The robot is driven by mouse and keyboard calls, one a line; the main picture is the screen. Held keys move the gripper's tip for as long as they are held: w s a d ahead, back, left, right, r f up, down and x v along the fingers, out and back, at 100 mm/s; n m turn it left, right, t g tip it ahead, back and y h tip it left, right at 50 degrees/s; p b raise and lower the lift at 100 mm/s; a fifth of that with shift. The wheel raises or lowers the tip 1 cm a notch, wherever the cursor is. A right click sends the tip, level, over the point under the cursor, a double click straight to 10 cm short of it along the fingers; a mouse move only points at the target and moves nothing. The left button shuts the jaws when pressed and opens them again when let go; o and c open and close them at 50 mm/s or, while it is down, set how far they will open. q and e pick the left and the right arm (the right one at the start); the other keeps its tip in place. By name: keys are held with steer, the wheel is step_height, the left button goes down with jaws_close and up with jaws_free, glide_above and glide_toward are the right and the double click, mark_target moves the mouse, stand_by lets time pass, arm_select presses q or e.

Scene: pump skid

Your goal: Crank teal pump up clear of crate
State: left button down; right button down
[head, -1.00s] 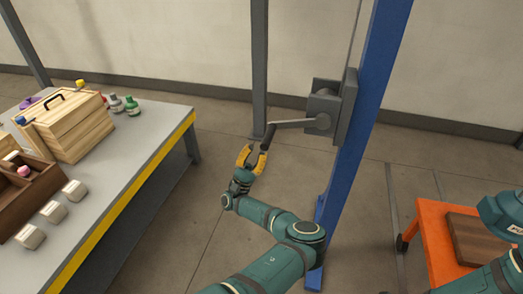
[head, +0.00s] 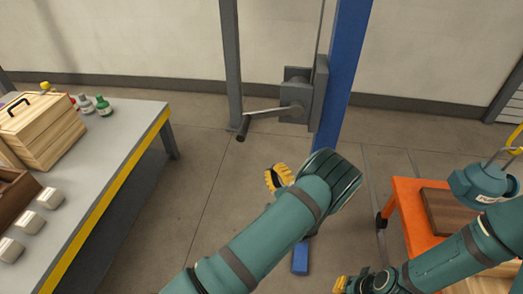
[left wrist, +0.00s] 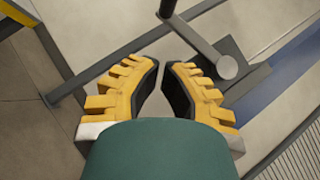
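The crank handle (head: 242,129) hangs at the left end of a metal arm on the grey winch (head: 298,97), fixed to a blue post. My left gripper (head: 277,178) is below and right of the handle, apart from it. In the left wrist view its fingers (left wrist: 162,72) are parted with nothing between them; the crank handle (left wrist: 167,8) shows beyond the tips at the top edge. The teal pump (head: 481,185) is at the right, below a yellow hook (head: 516,138). Its underside and the crate are largely hidden by my right arm. My right gripper (head: 340,286) is cut off at the bottom.
A grey table (head: 118,122) with a wooden box (head: 42,130), bottles and white blocks is at the left.

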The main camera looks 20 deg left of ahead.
arm_select(q)
steer(key=s+a+r+x, duration=0.1)
steer(key=s+x, duration=0.1)
steer(key=x, duration=1)
steer(key=shift+a+r+b, duration=0.15)
steer(key=shift+r+b, duration=0.05)
steer(key=shift+b, duration=0.1)
arm_select(e)
steer(key=shift+w+f, duration=0.1)
steer(key=shift+f, duration=0.25)
arm_select(q)
steer(key=shift+s, duration=0.1)
